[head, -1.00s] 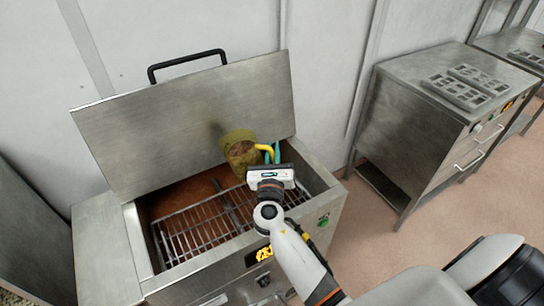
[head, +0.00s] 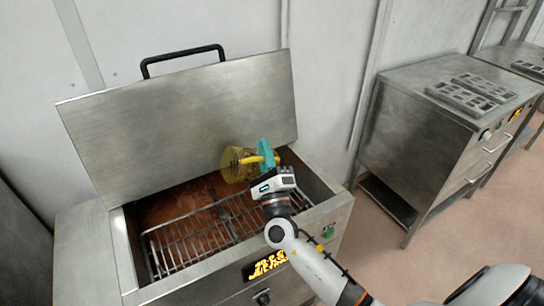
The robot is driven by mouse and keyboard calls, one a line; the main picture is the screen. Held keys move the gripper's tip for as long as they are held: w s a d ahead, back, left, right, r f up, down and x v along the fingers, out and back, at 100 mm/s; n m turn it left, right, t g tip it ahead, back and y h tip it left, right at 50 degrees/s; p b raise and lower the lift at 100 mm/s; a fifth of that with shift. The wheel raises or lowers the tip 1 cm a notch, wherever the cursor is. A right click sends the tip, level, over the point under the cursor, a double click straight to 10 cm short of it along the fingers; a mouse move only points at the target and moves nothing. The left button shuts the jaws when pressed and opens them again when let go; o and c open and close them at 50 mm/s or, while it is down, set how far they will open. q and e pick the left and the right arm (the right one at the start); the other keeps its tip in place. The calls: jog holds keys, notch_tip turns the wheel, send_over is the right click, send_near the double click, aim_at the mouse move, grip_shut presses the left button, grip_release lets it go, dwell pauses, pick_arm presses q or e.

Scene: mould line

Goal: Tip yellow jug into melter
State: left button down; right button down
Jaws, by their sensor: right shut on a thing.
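The yellow jug (head: 236,165) is see-through and lies tilted well over on its side, its mouth to the left. It is held above the right rear of the melter (head: 328,217), a steel box with its lid (head: 180,120) raised. My right gripper (head: 267,160) is shut on the jug's yellow handle, with its teal fingers around it. A wire rack (head: 205,240) lies inside the melter over a brown-stained floor. I cannot make out any contents in the jug. My left gripper is not in view.
A steel cabinet (head: 425,130) with metal moulds (head: 470,95) on top stands to the right. The raised lid stands close behind the jug. The melter's front panel has a green button (head: 328,231) and a lit display (head: 264,266).

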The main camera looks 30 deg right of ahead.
aim_at(243, 169)
jog(key=n+y, duration=0.1)
jog(key=a+n+t+y, duration=0.1)
jog(key=n, duration=0.1)
jog(key=a+n+y, duration=0.1)
jog(key=n+y, duration=0.1)
jog(key=shift+a+f+b, duration=0.15)
jog(key=shift+f+b, duration=0.15)
jog(key=shift+b, duration=0.05)
jog(key=a+n+y, duration=0.1)
jog(key=n, duration=0.1)
jog(key=a+n+y, duration=0.1)
jog(key=n+y, duration=0.1)
jog(key=a+n+y, duration=0.1)
jog(key=n, duration=0.2)
jog(key=shift+a+y, duration=0.25)
jog(key=shift+y, duration=0.15)
jog(key=a+n+y, duration=0.1)
jog(key=n, duration=0.1)
jog(key=a+n+y, duration=0.1)
jog(key=y, duration=0.1)
jog(key=shift+s+a+r+n+g, duration=0.1)
jog(key=shift+n+g, duration=0.2)
jog(key=shift+n, duration=0.1)
jog(key=shift+a+n+g+y+p, duration=0.55)
jog(key=shift+a+n+y, duration=0.6)
jog(key=shift+n, duration=0.55)
